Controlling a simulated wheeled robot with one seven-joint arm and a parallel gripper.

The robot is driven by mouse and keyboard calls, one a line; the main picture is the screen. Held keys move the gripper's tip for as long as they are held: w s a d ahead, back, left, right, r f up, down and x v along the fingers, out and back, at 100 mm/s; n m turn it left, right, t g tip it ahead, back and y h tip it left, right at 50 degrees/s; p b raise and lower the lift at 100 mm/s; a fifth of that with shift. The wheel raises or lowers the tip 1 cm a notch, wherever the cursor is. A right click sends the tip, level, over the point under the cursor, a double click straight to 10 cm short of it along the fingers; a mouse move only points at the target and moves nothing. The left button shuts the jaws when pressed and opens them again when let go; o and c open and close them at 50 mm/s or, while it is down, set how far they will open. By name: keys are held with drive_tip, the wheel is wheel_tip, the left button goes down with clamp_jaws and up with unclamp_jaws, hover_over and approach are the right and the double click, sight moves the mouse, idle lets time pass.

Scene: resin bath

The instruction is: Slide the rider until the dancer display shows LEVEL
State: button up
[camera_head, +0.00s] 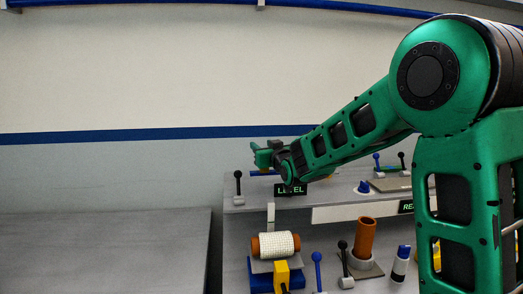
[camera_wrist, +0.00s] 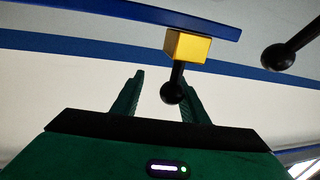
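The dancer display (camera_head: 290,189) reads LEVEL in green letters, partly overlapped by my arm in the head view. The rider (camera_wrist: 187,46) is a yellow block on a blue bar (camera_wrist: 140,15) in the wrist view. A black stem with a ball knob (camera_wrist: 173,93) sticks out from it. My gripper (camera_wrist: 161,76) is open, with the knob in view between its fingers, closer to the right one. I cannot tell whether they touch. In the head view my gripper (camera_head: 264,155) is above the bench's back shelf, by the blue bar (camera_head: 262,173); the rider is not clearly visible there.
A black-knobbed lever (camera_head: 238,186) stands left of the display; a dark knob (camera_wrist: 278,57) shows at the wrist view's right. A white roll (camera_head: 276,245), brown cylinder (camera_head: 365,238), marker-like bottle (camera_head: 401,262) and several levers stand in front. The grey surface (camera_head: 100,250) at left is clear.

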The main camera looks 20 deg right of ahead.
drive_tip(key=shift+s+d, duration=0.1)
drive_tip(key=s, duration=1)
drive_tip(key=shift+s+d, duration=0.25)
drive_tip(key=shift+d, duration=0.15)
